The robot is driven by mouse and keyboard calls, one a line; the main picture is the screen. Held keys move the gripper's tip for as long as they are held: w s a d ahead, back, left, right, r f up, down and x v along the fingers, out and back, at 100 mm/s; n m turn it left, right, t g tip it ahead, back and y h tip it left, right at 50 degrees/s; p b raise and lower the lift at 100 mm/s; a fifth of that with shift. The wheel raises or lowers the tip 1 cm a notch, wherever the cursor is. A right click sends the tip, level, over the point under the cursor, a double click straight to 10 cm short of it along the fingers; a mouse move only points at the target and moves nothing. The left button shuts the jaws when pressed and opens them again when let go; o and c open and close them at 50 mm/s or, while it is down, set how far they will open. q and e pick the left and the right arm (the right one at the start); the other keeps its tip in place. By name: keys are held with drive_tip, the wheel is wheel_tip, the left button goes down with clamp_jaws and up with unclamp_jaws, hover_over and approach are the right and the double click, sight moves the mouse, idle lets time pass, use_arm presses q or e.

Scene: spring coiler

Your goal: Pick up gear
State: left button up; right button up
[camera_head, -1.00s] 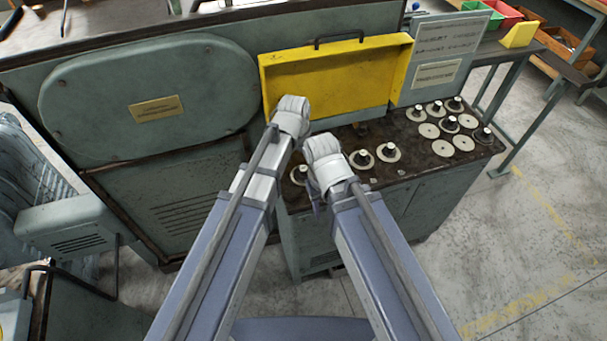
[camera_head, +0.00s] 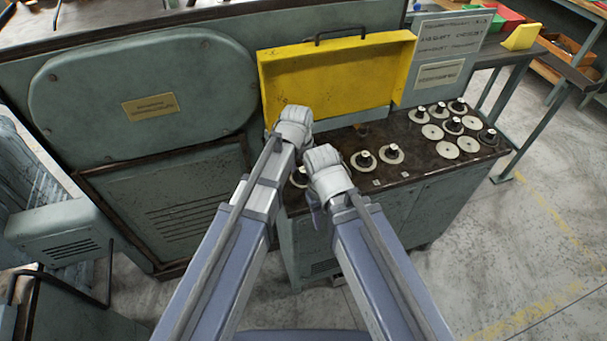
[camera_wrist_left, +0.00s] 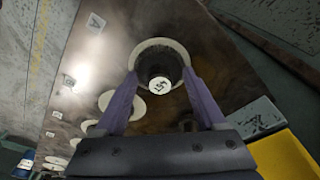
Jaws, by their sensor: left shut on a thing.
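In the left wrist view, the two purple fingers of my left gripper (camera_wrist_left: 160,77) are shut on the dark hub of a gear (camera_wrist_left: 158,44), one on each side. This gear has a pale round disc and a white numbered cap. In the head view my left gripper (camera_head: 293,128) is over the left part of the brown worktop, and its fingertips are hidden by the wrist. My right gripper (camera_head: 327,172) is beside it, over the front edge, with its fingers mostly hidden. Other gears with dark hubs stand nearby, including one gear (camera_head: 391,154) right of the grippers.
The brown worktop (camera_head: 415,168) carries several more gears and flat pale discs at its right. An open yellow lid (camera_head: 335,80) stands behind the grippers. A large green machine housing (camera_head: 150,95) is at left. Open floor (camera_head: 500,250) lies at right.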

sight(303, 170)
use_arm(q)
clamp_jaws()
drive_tip(key=shift+r, duration=0.1)
idle(0.4)
wheel_tip(303, 170, up, 10)
drive_tip(key=p, duration=1)
